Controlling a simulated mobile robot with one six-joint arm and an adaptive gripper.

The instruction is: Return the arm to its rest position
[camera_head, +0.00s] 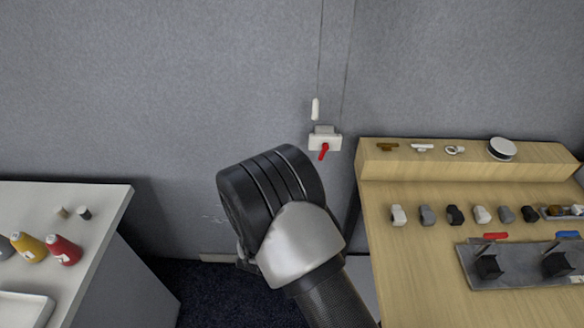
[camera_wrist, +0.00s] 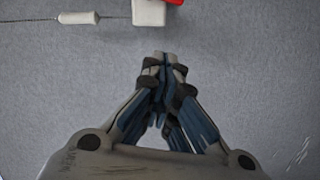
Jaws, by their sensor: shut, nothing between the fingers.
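My arm rises from the bottom middle of the head view, its black and silver joint in front of the grey wall. My gripper is hidden behind that joint in the head view. In the wrist view my gripper (camera_wrist: 163,62) has its fingertips together, with nothing between them. It points at the grey wall (camera_wrist: 240,70). The wall box with a red lever (camera_head: 323,151) is just right of my arm in the head view. The white box (camera_wrist: 149,13) and part of the red lever show at the top of the wrist view, beyond the fingertips and apart from them.
A wooden table (camera_head: 410,270) at right holds small grey, black and white parts and a metal plate (camera_head: 520,281) with red and blue handles. A white table (camera_head: 105,205) at left holds a yellow bottle (camera_head: 29,248) and a red bottle (camera_head: 64,251). A white pull hangs on a cord.

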